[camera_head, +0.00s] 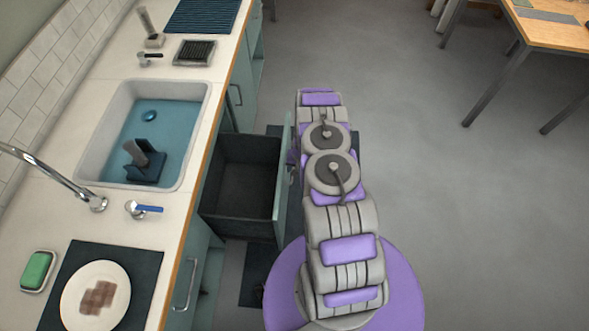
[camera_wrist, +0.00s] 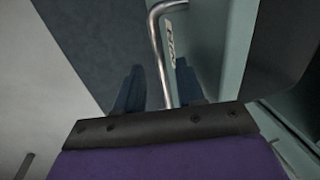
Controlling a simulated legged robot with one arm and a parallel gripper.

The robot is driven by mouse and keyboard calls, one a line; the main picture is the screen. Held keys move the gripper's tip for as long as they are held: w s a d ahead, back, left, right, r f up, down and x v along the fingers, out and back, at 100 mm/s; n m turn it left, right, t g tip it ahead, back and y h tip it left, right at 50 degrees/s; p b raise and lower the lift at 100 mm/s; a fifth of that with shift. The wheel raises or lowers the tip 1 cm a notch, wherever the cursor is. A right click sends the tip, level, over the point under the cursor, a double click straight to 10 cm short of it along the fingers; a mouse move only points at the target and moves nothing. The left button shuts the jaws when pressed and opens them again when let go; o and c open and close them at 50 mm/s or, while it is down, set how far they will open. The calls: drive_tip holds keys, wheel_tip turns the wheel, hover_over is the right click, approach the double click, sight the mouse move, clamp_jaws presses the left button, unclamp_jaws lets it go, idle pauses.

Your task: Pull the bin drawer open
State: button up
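The bin drawer (camera_head: 240,175) stands pulled out from the counter below the sink, and its dark, empty-looking inside shows. Its teal front panel (camera_head: 283,165) faces my arm. In the wrist view the front (camera_wrist: 222,45) carries a bent metal bar handle (camera_wrist: 157,45) and a small label. My gripper (camera_wrist: 160,82) has its two dark blue fingers apart, one on each side of the handle bar. Gaps show beside the bar, so it does not look clamped. In the head view my arm hides the gripper and most of the handle.
The counter (camera_head: 135,235) runs along the left with a sink (camera_head: 150,130), a plate (camera_head: 95,295) and a green sponge (camera_head: 36,270). A dark mat (camera_head: 257,270) lies on the floor by the drawer. A wooden table (camera_head: 555,35) stands far right. The floor between is clear.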

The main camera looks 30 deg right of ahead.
wheel_tip(320, 180, up, 16)
drive_tip(key=s+d+p, duration=0.1)
drive_tip(key=d+p, duration=0.2)
drive_tip(key=shift+s, duration=0.4)
drive_tip(key=shift+a+r, duration=0.1)
drive_tip(key=s+a+r+n, duration=0.2)
drive_tip(key=a+r, duration=0.4)
drive_tip(key=r, duration=0.4)
drive_tip(key=s+a+r+n+g+y, duration=0.1)
drive_tip(key=a+r, duration=0.4)
drive_tip(key=r, duration=0.4)
drive_tip(key=s+a+r+n, duration=0.2)
drive_tip(key=a+r, duration=0.4)
drive_tip(key=r, duration=0.4)
drive_tip(key=s+a+r+n+g+h, duration=0.1)
drive_tip(key=s+a+r, duration=0.4)
drive_tip(key=s+r, duration=0.65)
drive_tip(key=s+r+n+g+h, duration=0.1)
drive_tip(key=s+r, duration=0.2)
drive_tip(key=s, duration=1.3)
drive_tip(key=shift+s+h, duration=0.35)
drive_tip(key=shift+h, duration=0.05)
